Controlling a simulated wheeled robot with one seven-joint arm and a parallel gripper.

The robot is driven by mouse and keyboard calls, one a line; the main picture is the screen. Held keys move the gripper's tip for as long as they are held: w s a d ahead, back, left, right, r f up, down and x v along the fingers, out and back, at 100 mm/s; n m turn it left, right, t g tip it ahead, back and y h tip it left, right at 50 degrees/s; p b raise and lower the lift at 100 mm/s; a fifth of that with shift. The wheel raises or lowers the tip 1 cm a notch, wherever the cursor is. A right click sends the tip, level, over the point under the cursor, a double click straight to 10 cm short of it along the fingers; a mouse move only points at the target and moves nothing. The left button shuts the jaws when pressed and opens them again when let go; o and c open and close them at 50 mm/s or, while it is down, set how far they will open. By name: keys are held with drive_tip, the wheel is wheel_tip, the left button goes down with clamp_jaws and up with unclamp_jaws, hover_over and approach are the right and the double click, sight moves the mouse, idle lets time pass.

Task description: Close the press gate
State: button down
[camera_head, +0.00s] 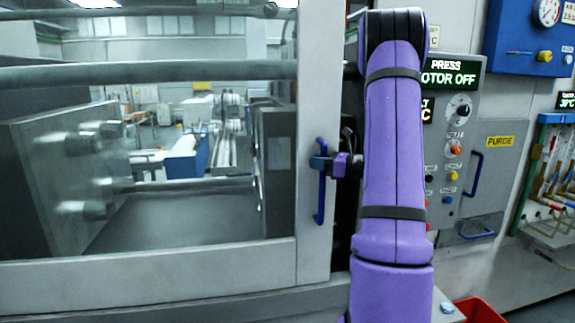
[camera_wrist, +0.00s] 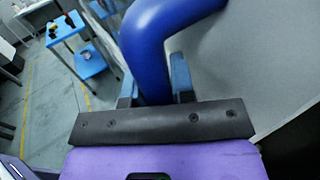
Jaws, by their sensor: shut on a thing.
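The press gate is a grey metal frame (camera_head: 314,90) with a large clear window, at the left of the head view. A blue vertical handle (camera_head: 321,195) is fixed on its right edge. My gripper (camera_head: 322,163) is at the upper part of this handle. In the wrist view the two fingers of my gripper (camera_wrist: 155,88) stand on either side of the blue handle bar (camera_wrist: 150,45), shut on it. A dark gap shows between the gate's right edge and the control panel, partly hidden by my purple arm.
Right of my arm is a control panel (camera_head: 456,110) with knobs and a "PRESS MOTOR OFF" display. Farther right are a purge panel (camera_head: 500,141) with blue handles and a blue gauge box (camera_head: 520,38). A red bin (camera_head: 478,311) stands at the lower right.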

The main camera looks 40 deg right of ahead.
drive_tip(key=s+d, duration=0.4)
drive_tip(key=d, duration=0.2)
drive_tip(key=shift+s+d, duration=0.15)
drive_tip(key=shift+d, duration=0.05)
drive_tip(key=c, duration=1.2)
unclamp_jaws()
drive_tip(key=shift+c, duration=0.2)
drive_tip(key=v, duration=1)
drive_tip(key=shift+s+d, duration=0.15)
drive_tip(key=shift+s, duration=0.2)
